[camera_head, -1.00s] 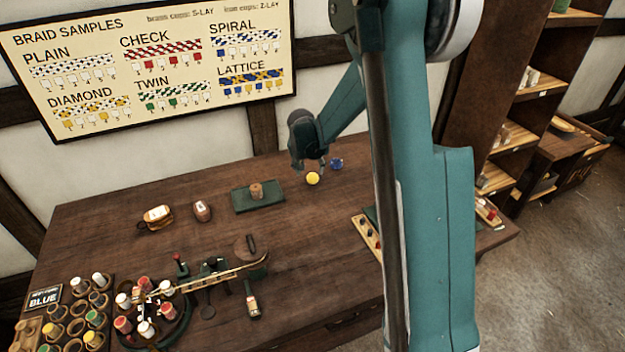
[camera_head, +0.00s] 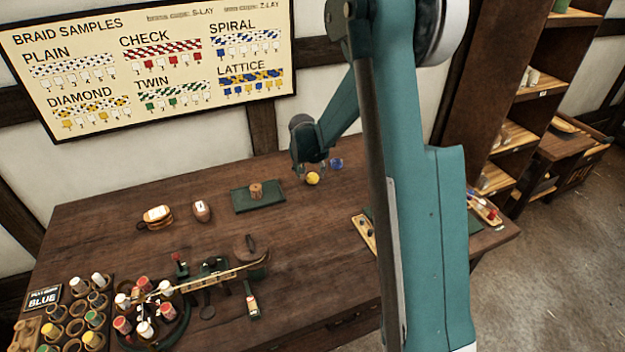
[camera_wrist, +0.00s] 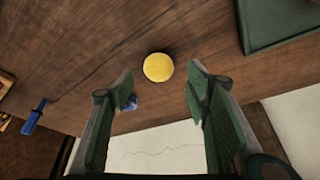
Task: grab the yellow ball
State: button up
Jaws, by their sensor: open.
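The yellow ball (camera_head: 312,178) rests on the dark wooden table near its back edge. In the wrist view the ball (camera_wrist: 158,67) lies just beyond the fingertips, roughly midway between them. My gripper (camera_head: 312,170) hangs over the back of the table beside the ball. Its two green-padded fingers show in the wrist view (camera_wrist: 160,85), spread apart with nothing between them. I cannot tell the exact height of the fingertips above the table.
A small blue object (camera_head: 336,163) sits close to the right of the ball; it also shows near a fingertip in the wrist view (camera_wrist: 130,103). A green mat (camera_head: 271,203) with a wooden piece (camera_head: 256,190) lies to the left. The wall stands close behind the table.

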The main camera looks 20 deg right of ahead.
aim_at(312, 175)
jog(key=shift+b+x, duration=0.55)
jog(key=shift+x, duration=2.05)
jog(key=shift+d, duration=0.2)
jog(key=shift+c, duration=0.5)
jog(key=c, duration=0.9)
